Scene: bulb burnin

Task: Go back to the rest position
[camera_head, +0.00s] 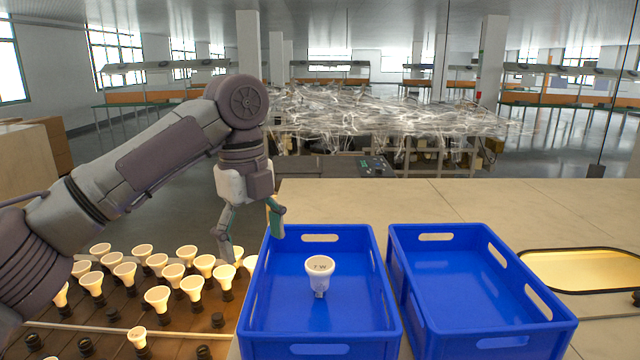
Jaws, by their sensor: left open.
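My left gripper (252,232) comes in from the left and hangs fingers down above the left rim of the left blue crate (382,318). Its fingers are apart with nothing between them. One white bulb (320,268) stands upright inside the left blue crate, apart from the gripper. Several more white bulbs (157,297) stand in rows on a brown rack (180,322) at the lower left, partly behind my left arm. My right gripper is not in view.
A second blue crate (455,275) stands to the right and looks empty. A lit, recessed panel (585,270) lies at the far right of the pale worktop (440,203). The worktop behind the crates is clear. Dark sockets (85,345) show at the rack's front.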

